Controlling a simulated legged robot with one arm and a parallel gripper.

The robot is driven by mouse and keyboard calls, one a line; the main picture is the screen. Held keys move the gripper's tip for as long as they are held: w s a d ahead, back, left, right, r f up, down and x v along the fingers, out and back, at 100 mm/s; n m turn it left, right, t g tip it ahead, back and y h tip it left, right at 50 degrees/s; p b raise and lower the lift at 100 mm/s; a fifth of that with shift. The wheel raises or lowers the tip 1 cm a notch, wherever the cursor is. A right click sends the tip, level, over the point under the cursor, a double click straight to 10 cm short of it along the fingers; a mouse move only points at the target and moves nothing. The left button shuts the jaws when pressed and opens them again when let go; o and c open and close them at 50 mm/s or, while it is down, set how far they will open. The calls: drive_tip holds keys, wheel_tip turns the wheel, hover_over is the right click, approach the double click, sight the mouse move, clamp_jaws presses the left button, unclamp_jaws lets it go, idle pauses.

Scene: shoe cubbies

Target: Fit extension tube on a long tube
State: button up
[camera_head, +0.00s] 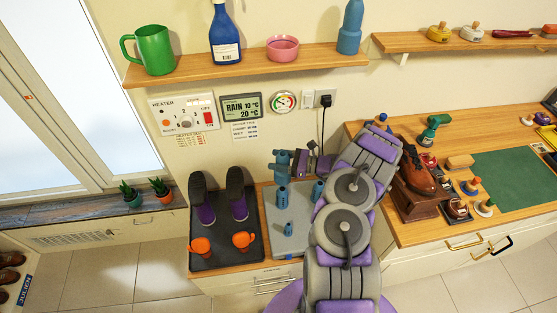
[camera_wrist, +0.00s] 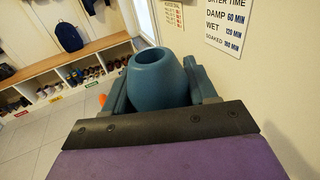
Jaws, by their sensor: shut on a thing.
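My gripper (camera_head: 292,162) is shut on a teal tube, seen in the wrist view (camera_wrist: 158,78) with its round open end up, between the teal fingers. In the head view my gripper is at the back of the grey tray (camera_head: 270,222), near the wall. On the tray, a teal tube (camera_head: 283,198) stands upright just below my gripper in the picture. Another teal tube (camera_head: 318,189) stands to the right, partly hidden by my arm. A small teal piece (camera_head: 288,229) is at the front. I cannot tell which is the extension tube.
A dark mat (camera_head: 225,255) with two boots and orange pieces lies left of the tray. A wall shelf (camera_head: 240,68) hangs above. A black cord (camera_head: 323,120) hangs behind my gripper.

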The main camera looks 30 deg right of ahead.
sight(278, 181)
drive_tip(key=shift+d, duration=0.25)
drive_tip(key=shift+a, duration=0.3)
drive_tip(key=shift+f+b, duration=3.25)
drive_tip(key=shift+f, duration=2.15)
drive_tip(key=shift+f, duration=1.2)
drive_tip(key=o, duration=1.1)
drive_tip(key=shift+o, duration=0.2)
drive_tip(key=shift+r, duration=0.15)
